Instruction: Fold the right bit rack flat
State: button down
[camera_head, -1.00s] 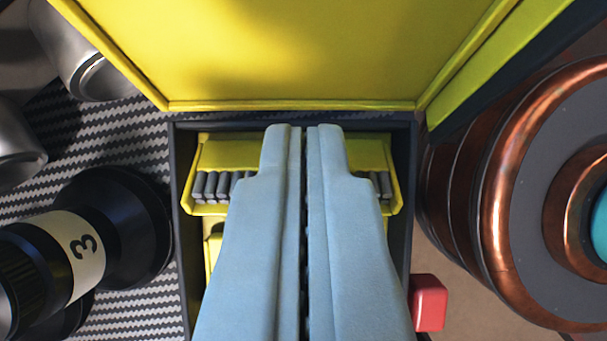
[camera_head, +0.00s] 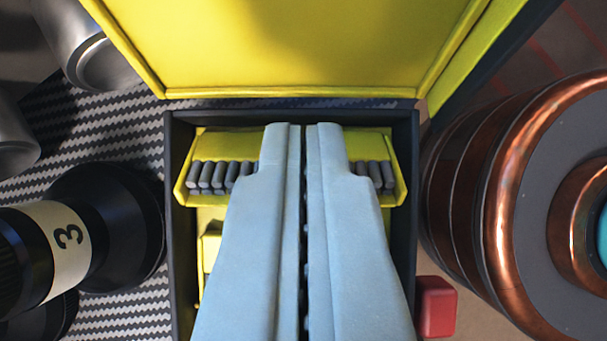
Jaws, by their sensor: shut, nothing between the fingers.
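A yellow bit rack (camera_head: 222,145) with a row of several grey bits (camera_head: 212,177) sits inside an open dark-walled case (camera_head: 180,250). The middle of the rack is hidden behind my gripper. My gripper (camera_head: 303,128) is shut and empty, with its pale blue fingers side by side over the middle of the rack. The fingertips lie near the rack's far edge; I cannot tell whether they touch it. The case's yellow lid (camera_head: 290,50) stands open at the back. Part of a yellow piece (camera_head: 211,250) shows below the rack on the left.
A black cylinder marked 3 (camera_head: 70,240) lies left of the case, on a striped mat (camera_head: 115,305). Metal cylinders (camera_head: 95,60) are at the upper left. A large copper-ringed lens (camera_head: 520,210) is close on the right. A small red block (camera_head: 436,306) sits beside the case's right wall.

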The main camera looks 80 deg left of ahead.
jog(key=shift+a+h, duration=0.25)
jog(key=shift+h, duration=0.15)
jog(key=shift+a+f+h, duration=0.25)
jog(key=shift+a+h, duration=0.15)
jog(key=shift+h, duration=0.2)
jog(key=h, duration=0.1)
jog(key=a+f+h, duration=0.1)
jog(key=h, duration=0.1)
jog(key=shift+w+a+f+g, duration=0.1)
jog(key=shift+w+a+g, duration=0.05)
jog(key=shift+a+g, duration=0.15)
jog(key=shift+a+f, duration=0.45)
jog(key=shift+f, duration=0.15)
jog(key=shift+w, duration=0.1)
notch_tip(320, 180, up, 4)
jog(key=shift+f, duration=0.25)
jog(key=a+f+v, duration=0.1)
jog(key=v, duration=0.9)
jog(key=shift+f, duration=0.35)
